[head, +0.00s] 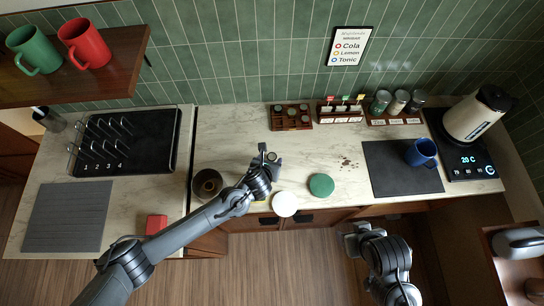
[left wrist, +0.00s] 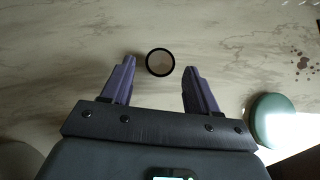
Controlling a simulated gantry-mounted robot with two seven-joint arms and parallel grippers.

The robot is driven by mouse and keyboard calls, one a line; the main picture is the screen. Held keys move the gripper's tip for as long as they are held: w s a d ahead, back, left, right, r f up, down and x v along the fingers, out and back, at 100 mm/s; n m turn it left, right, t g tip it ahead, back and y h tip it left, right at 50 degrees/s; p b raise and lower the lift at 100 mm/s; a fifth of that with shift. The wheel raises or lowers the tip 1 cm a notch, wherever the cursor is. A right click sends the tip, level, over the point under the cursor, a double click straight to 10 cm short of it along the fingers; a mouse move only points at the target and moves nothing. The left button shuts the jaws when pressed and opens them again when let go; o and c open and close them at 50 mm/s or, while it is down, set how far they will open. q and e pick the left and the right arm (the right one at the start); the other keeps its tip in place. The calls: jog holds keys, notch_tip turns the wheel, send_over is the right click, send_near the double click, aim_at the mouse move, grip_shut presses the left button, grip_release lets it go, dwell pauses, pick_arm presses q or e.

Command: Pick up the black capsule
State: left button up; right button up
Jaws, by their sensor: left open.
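A small round capsule with a black rim and a grey-brown top (left wrist: 160,62) stands on the marble counter. My left gripper (head: 271,156) is open and empty over the counter in the head view, pointing down at the capsule. How high the fingertips are above the counter is hard to tell. My right gripper (head: 356,238) is low at the counter's front edge; its fingers are not clear.
A wooden rack (head: 277,125) with round capsules stands behind. A dark round bowl-like item (head: 207,184), a white disc (head: 285,204) and a green disc (head: 321,185) lie near the left gripper. A blue mug (head: 421,152) stands on the dark mat (head: 388,180). Brown specks (head: 348,163) mark the counter.

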aim_at(272, 158)
pick_arm(q)
jog(key=shift+x, duration=1.1)
jog(key=c, duration=1)
